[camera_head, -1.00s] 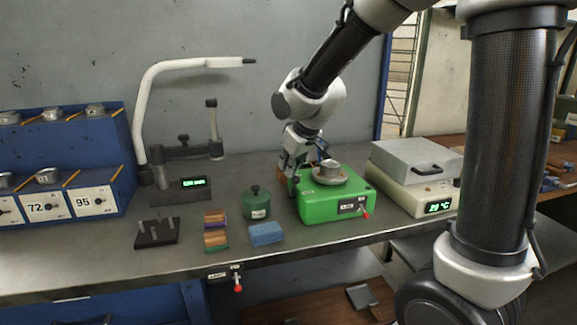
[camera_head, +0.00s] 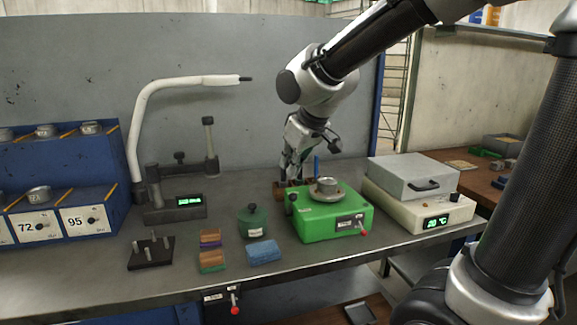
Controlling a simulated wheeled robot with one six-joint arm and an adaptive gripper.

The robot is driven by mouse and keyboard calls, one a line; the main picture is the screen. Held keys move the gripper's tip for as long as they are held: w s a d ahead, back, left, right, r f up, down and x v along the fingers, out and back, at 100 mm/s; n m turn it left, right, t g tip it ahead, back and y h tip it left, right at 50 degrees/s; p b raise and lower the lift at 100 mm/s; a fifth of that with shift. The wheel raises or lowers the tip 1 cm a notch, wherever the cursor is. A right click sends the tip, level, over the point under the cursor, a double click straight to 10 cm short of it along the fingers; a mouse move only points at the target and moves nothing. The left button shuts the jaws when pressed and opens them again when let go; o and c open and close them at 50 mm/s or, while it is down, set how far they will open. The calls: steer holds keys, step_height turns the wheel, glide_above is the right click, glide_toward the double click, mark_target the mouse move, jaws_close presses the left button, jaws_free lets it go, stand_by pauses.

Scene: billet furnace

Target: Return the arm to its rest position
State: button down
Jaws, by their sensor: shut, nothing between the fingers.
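My arm reaches in from the upper right and bends down at the wrist. The green device carries a round metal cup (camera_head: 327,187) on top and a red-tipped lever in front.
A grey-lidded heater (camera_head: 412,178) reading 20 °C stands right of the green device. Left are a green pot (camera_head: 251,222), a blue block (camera_head: 263,252), striped blocks (camera_head: 212,260), a black peg stand (camera_head: 151,253), a white curved lamp-like arm (camera_head: 137,130) and a blue rack (camera_head: 65,155).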

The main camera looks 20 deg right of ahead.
steer(key=s+d+m+g+h, duration=0.1)
steer(key=s+d+m, duration=0.2)
steer(key=s+d, duration=0.5)
steer(key=s+d+m+g, duration=0.1)
steer(key=s+d+m, duration=0.1)
steer(key=s+d, duration=0.6)
steer(key=s, duration=0.5)
steer(key=shift+s+f+m+h, duration=0.2)
steer(key=shift+f+m+h, duration=0.15)
steer(key=shift+m+h, duration=0.05)
